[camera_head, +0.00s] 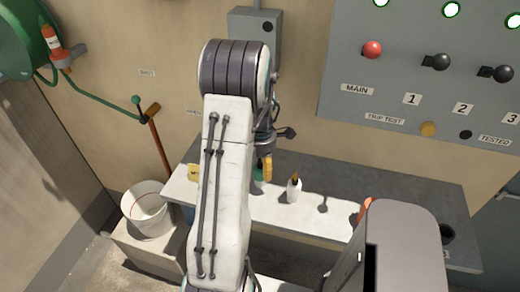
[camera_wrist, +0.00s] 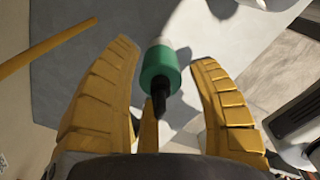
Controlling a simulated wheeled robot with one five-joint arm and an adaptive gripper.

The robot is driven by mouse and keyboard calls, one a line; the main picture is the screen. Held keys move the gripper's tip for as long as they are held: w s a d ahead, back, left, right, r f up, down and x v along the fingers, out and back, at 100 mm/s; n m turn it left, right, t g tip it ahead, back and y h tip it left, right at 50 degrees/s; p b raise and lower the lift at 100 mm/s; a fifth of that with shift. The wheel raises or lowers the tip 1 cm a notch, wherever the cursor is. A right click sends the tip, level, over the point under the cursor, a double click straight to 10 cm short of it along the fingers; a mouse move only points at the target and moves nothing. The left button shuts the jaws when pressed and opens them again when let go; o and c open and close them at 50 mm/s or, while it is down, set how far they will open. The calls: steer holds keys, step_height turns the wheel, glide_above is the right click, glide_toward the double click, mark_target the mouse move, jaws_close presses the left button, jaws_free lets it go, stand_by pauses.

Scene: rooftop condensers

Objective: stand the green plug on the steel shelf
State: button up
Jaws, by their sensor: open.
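The green plug (camera_wrist: 160,72) has a green collar, a pale body and a black tip that points toward my wrist camera. It lies between the spread yellow fingers of my gripper (camera_wrist: 164,54), with gaps visible on both sides. In the head view only a bit of the green plug (camera_head: 258,172) shows beside a yellow finger of my gripper (camera_head: 266,168); my arm hides the rest. The plug appears upright over the long grey shelf (camera_head: 340,213), which is partly sunlit and partly shaded. I cannot tell whether the plug's base touches it.
A yellow item (camera_head: 193,172) is at the left end. A white bucket (camera_head: 147,212) stands farther left.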

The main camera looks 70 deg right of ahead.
step_height(320, 180, up, 10)
steer(key=shift+f, duration=0.2)
steer(key=shift+w+a+r, duration=0.1)
steer(key=shift+w, duration=0.05)
steer(key=w+a+r+m+t+h, duration=0.15)
steer(key=w+a+r, duration=0.25)
steer(key=w+a, duration=0.5)
steer(key=w+a+r+m, duration=0.2)
steer(key=w+a+r, duration=0.1)
steer(key=w+a, duration=0.55)
steer(key=s+a+m+t, duration=0.1)
steer(key=s+a+m, duration=0.1)
steer(key=a, duration=0.9)
steer(key=s+a+m+t+y, duration=0.1)
steer(key=s+a+m+t, duration=0.1)
steer(key=a, duration=0.8)
steer(key=shift+s+a+r+m, duration=0.15)
steer(key=shift+s+a+m, duration=0.25)
steer(key=shift+m, duration=0.35)
steer(key=shift+y, duration=0.25)
